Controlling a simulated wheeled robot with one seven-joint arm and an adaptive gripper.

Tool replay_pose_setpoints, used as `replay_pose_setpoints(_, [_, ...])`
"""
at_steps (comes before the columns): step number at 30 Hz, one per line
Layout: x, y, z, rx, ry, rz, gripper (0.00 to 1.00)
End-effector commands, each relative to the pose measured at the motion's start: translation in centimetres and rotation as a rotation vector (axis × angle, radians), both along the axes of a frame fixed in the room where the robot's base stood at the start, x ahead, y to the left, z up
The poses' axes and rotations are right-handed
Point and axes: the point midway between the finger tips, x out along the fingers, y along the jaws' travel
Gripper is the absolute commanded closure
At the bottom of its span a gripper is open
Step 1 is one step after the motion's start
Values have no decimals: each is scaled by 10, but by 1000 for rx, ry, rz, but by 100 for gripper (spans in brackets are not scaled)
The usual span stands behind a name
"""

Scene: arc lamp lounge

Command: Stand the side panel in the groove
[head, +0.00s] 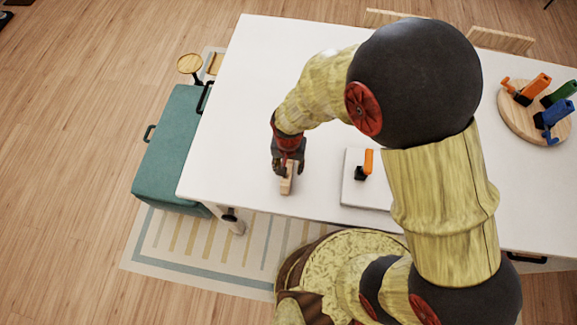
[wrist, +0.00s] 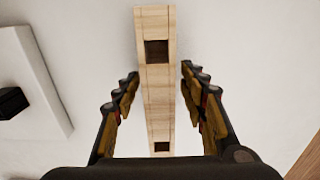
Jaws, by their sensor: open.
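A narrow pale wooden piece (head: 288,180) with dark square recesses is near the front edge of the white table; I cannot tell whether it is the side panel or a part with the groove. In the wrist view the wooden piece (wrist: 156,105) runs lengthwise between my fingers. My gripper (head: 287,167) points down over it. In the wrist view my gripper (wrist: 159,76) is open, with a finger on each side and visible gaps to the wood. No groove can be made out clearly.
A white board (head: 352,190) with an orange-and-black clamp (head: 365,165) lies to the right, partly behind my arm. A round wooden board (head: 515,122) holds orange, green and blue clamps (head: 555,114). The white table (head: 265,75) is clear at back left. A teal bench (head: 170,155) stands left.

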Motion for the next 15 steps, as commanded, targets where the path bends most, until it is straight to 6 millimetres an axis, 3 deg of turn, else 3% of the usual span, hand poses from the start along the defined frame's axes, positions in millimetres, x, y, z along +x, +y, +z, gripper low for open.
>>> replay_pose_setpoints(7, [1, 0, -1, 1, -2, 0, 58])
replay_pose_setpoints(15, [1, 0, -1, 1, -1, 0, 73])
